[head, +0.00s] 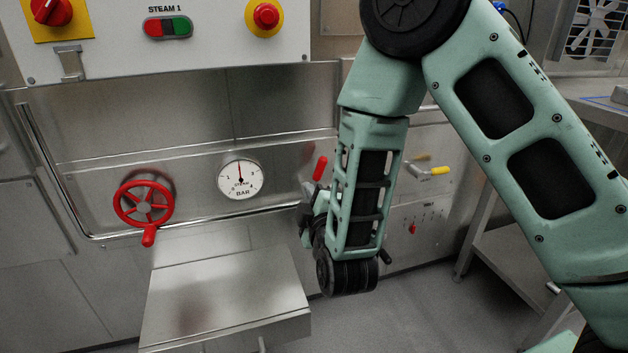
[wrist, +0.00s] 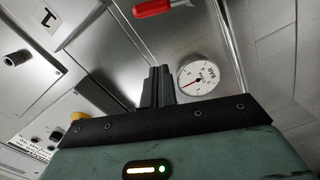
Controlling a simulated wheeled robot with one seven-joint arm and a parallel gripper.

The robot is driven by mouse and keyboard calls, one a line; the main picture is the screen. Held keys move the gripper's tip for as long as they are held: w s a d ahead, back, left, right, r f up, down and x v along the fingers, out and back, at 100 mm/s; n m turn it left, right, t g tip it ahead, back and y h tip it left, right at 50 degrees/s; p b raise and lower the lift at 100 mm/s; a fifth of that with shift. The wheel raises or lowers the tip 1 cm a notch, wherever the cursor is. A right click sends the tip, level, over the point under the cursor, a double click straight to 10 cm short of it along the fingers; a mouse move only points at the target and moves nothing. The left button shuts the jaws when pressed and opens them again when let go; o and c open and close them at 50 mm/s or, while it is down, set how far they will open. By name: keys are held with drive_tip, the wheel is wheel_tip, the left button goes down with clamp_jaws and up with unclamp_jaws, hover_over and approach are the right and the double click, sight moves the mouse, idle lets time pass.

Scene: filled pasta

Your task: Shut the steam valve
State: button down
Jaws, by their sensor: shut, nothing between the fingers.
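A red-handled lever (head: 320,168) stands on the steel panel to the right of the round steam gauge (head: 240,179). A red handwheel (head: 144,203) with a knob at its bottom is on the panel left of the gauge. No label shows which of the two is the steam valve. The gauge needle points nearly straight up. My gripper (head: 306,214) is just below the red lever, partly hidden by my wrist. In the wrist view its fingers (wrist: 157,86) are together and empty. The red handle (wrist: 158,8) appears beyond the fingertips, apart from them, and the gauge (wrist: 197,76) right of them.
A control box with red and green STEAM 1 buttons (head: 167,28) and a red emergency knob (head: 266,15) is above. A yellow-handled lever (head: 440,170) is right of my forearm. A steel shelf (head: 225,290) juts out below the gauge. A steel table stands at right.

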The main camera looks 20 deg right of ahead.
sight(314, 176)
drive_tip(key=shift+w, duration=0.15)
drive_tip(key=w+d+f+b, duration=0.1)
drive_tip(key=w+d+b, duration=0.2)
drive_tip(key=w, duration=0.7)
drive_tip(key=shift+w+d+f, duration=0.25)
drive_tip(key=shift+d, duration=0.3)
